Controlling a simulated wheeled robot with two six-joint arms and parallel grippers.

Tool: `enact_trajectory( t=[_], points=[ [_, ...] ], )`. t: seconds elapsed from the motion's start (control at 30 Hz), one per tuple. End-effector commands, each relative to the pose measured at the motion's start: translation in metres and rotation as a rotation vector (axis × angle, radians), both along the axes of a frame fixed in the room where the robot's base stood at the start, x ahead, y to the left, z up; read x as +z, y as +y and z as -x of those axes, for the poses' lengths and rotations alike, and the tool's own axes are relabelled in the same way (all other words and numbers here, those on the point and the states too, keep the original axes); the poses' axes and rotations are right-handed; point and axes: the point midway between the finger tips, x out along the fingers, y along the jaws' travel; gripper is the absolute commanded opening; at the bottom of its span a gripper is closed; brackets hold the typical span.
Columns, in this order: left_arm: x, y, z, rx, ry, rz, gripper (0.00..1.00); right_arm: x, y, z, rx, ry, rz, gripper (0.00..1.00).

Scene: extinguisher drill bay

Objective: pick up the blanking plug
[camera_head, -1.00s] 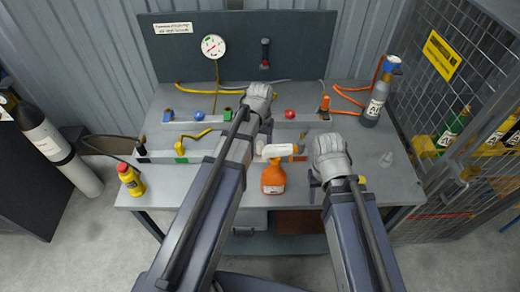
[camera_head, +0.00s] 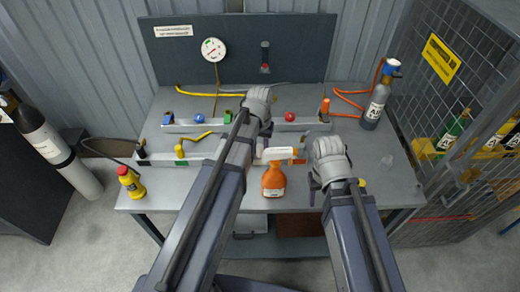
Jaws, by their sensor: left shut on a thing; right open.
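My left gripper (camera_head: 261,118) is over the back rail, between a green block and a red knob. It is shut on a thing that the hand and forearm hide. My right gripper (camera_head: 316,182) is open at the front right of the bench, just right of the orange spray bottle. I cannot tell which thing is the blanking plug. Small fittings along the rails include a blue knob (camera_head: 199,118), the red knob (camera_head: 289,117) and a yellow fitting with a lever (camera_head: 180,150).
The orange spray bottle (camera_head: 274,181) stands between my arms. A yellow bottle (camera_head: 131,182) is at the front left. A wire cage (camera_head: 440,100) borders the bench's right side.

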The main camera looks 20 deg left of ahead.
Motion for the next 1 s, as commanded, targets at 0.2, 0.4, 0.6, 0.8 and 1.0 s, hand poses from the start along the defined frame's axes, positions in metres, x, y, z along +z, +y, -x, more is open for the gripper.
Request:
enact_trajectory(
  t=[0.2, 0.4, 0.6, 0.8, 1.0],
  points=[
    [0.014, 0.0, 0.0, 0.0, 0.0, 0.0, 0.0, 0.014, 0.0, 0.0, 0.0, 0.0, 0.0, 0.5],
    [0.04, 0.0, 0.0, 0.0, 0.0, 0.0, 0.0, 0.04, 0.0, 0.0, 0.0, 0.0, 0.0, 0.5],
    [0.072, 0.0, 0.0, 0.0, 0.0, 0.0, 0.0, 0.072, 0.0, 0.0, 0.0, 0.0, 0.0, 0.5],
    [0.096, 0.0, 0.0, 0.0, 0.0, 0.0, 0.0, 0.096, 0.0, 0.0, 0.0, 0.0, 0.0, 0.5],
    [0.101, 0.0, 0.0, 0.0, 0.0, 0.0, 0.0, 0.101, 0.0, 0.0, 0.0, 0.0, 0.0, 0.5]
  ],
)
